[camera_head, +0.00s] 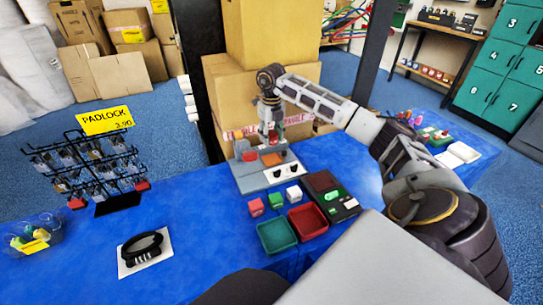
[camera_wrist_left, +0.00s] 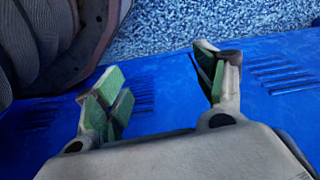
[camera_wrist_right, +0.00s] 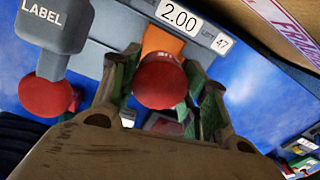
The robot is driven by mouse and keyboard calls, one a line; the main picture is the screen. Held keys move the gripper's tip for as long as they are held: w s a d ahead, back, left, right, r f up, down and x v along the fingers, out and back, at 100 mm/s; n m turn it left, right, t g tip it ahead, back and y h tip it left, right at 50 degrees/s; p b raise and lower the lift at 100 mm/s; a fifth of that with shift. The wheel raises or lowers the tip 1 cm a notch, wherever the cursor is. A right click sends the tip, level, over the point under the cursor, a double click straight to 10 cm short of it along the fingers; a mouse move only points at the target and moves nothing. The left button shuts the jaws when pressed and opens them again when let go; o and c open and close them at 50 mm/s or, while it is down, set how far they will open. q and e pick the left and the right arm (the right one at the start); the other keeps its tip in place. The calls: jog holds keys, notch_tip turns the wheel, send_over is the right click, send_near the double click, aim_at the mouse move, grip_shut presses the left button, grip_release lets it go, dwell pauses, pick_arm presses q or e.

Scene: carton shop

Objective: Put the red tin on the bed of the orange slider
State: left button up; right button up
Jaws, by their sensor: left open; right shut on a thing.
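The red tin (camera_wrist_right: 160,82) is round and sits between the fingers of my right gripper (camera_wrist_right: 163,92), which is shut on it. In the head view my right gripper (camera_head: 271,128) hangs over the grey label machine (camera_head: 250,181), with the red tin (camera_head: 273,138) at its tips. The orange slider (camera_head: 272,159) is on the machine just below the tin; in the right wrist view the orange slider (camera_wrist_right: 161,41) shows beyond the tin, partly hidden by it. Whether they touch is unclear. My left gripper (camera_wrist_left: 165,85) is open and empty above the blue cloth.
The machine has a red knob (camera_wrist_right: 45,95) beside the tin. A padlock rack (camera_head: 95,165) stands left. Cartons (camera_head: 262,85) rise behind.

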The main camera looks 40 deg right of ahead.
send_over(272, 159)
notch_tip(272, 159, down, 4)
jog(key=shift+a+f+b, duration=0.1)
jog(key=shift+f+b, duration=0.15)
jog(key=shift+b, duration=0.05)
jog(key=shift+f, duration=0.15)
pick_arm(q)
jog(key=shift+w+d+r, duration=0.1)
jog(key=shift+d+r, duration=0.1)
jog(key=shift+r, duration=0.35)
jog(key=shift+d+r, duration=0.15)
jog(key=shift+r, duration=0.35)
jog(key=shift+f, duration=0.1)
pick_arm(e)
jog(key=shift+f, duration=1.85)
jog(key=shift+f+b, duration=0.15)
jog(key=shift+b, duration=0.15)
jog(key=o, duration=0.8)
pick_arm(q)
jog(key=shift+w+d+r+g, duration=0.1)
jog(key=shift+d+r+g, duration=0.05)
jog(key=shift+r, duration=0.35)
jog(key=shift+d+r+g, duration=0.1)
jog(key=shift+r+g, duration=0.05)
jog(key=shift+r, duration=0.3)
